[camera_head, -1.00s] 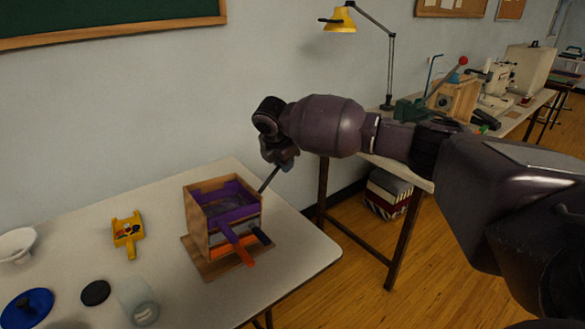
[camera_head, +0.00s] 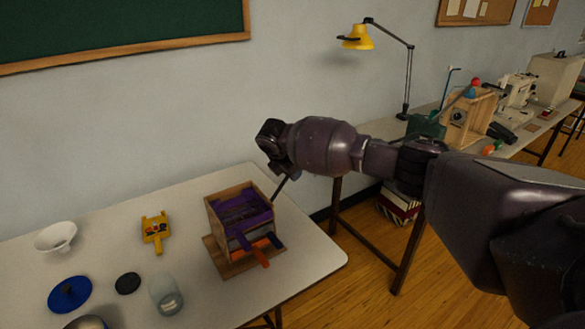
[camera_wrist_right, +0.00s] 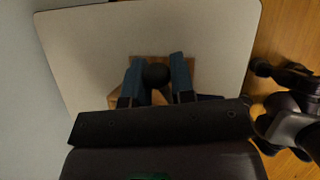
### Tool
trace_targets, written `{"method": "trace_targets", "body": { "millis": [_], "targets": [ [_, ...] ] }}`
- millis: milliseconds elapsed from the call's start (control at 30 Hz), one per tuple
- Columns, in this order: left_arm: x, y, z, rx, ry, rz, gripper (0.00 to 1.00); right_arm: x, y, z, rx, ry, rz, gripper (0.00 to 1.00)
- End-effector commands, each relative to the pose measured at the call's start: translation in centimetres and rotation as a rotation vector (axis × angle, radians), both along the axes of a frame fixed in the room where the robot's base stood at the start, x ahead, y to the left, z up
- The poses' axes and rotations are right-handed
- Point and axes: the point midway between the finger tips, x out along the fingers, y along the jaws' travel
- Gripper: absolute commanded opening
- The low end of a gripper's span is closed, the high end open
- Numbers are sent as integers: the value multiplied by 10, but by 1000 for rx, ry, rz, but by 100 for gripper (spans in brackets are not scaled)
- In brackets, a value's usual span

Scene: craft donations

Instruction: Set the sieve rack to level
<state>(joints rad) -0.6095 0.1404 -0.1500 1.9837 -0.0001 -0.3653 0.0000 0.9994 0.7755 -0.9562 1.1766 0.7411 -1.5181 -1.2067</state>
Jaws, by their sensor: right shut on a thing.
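The sieve rack (camera_head: 229,215) is a wooden box on a wooden base board (camera_head: 216,257), standing on the pale table. A purple sieve (camera_head: 245,210) sits in its top, and an orange handle (camera_head: 261,257) and a dark blue handle (camera_head: 274,240) stick out at the front right. A thin dark lever (camera_head: 280,187) rises from the rack's far right side to my right gripper (camera_head: 283,172). In the right wrist view the gripper's blue fingers are shut on the lever's dark round knob (camera_wrist_right: 156,75). Whether the rack is level is hard to tell. My left gripper is out of view.
On the table (camera_head: 110,240) left of the rack are a yellow sieve (camera_head: 155,229), a white bowl (camera_head: 55,237), a blue lid (camera_head: 70,294), a black disc (camera_head: 127,283) and a glass jar (camera_head: 166,296). The wall is behind; a second table with a lamp (camera_head: 358,38) stands right.

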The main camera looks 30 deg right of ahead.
Motion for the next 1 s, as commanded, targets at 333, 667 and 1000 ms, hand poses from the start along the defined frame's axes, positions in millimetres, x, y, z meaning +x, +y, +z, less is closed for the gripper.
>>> {"method": "trace_targets", "body": {
  "millis": [333, 667, 1000],
  "targets": [
    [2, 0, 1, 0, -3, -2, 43, 2, -5, 3, -10, -7, -6, 37],
    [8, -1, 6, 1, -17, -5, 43, 0, -1, 2, -4, -2, -1, 37],
    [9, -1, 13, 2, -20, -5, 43, -10, 20, 46, -4, -5, 1, 37]
  ]
}}
